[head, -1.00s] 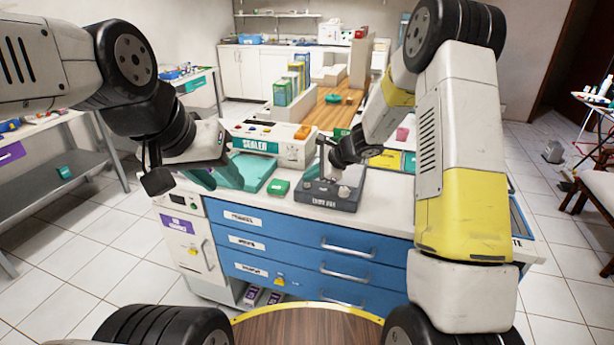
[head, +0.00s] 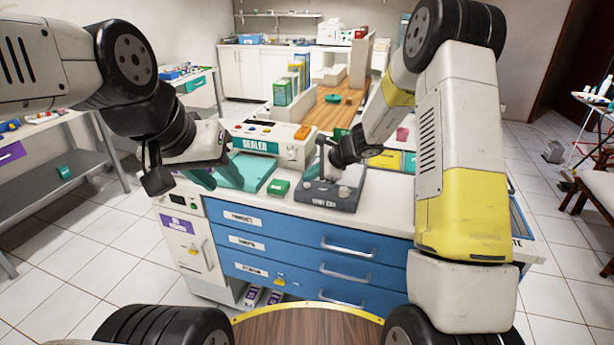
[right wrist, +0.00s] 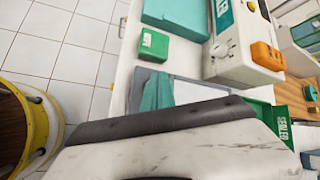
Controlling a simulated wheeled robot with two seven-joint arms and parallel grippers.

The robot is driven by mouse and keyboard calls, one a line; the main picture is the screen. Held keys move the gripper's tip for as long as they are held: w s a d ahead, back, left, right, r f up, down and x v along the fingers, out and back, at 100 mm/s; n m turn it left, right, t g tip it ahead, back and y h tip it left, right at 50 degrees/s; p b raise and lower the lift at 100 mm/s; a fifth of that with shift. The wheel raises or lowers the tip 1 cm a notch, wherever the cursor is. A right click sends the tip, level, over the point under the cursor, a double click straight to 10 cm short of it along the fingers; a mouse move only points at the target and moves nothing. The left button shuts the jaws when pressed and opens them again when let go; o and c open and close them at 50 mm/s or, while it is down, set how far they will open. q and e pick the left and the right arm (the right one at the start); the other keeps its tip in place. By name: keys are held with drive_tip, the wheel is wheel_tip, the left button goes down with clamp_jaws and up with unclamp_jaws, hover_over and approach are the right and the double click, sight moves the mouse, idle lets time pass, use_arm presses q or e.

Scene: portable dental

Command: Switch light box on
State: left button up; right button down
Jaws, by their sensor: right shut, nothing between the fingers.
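In the right wrist view a teal finger (right wrist: 158,92) shows in front of the grey box, and a pale slab with a dark edge hides much below.
A white sealer (head: 290,150) with an orange block stands behind the box. A teal tray (head: 258,170) and a small green box (head: 278,188) lie to its left. Yellow and green flat items (head: 385,160) lie right, partly behind my arm. Blue drawers (head: 300,250) are below the counter.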

sight(310, 186)
idle(0.6)
drive_tip(key=shift+f, duration=0.45)
drive_tip(key=shift+r, duration=0.5)
drive_tip(key=shift+r, duration=3)
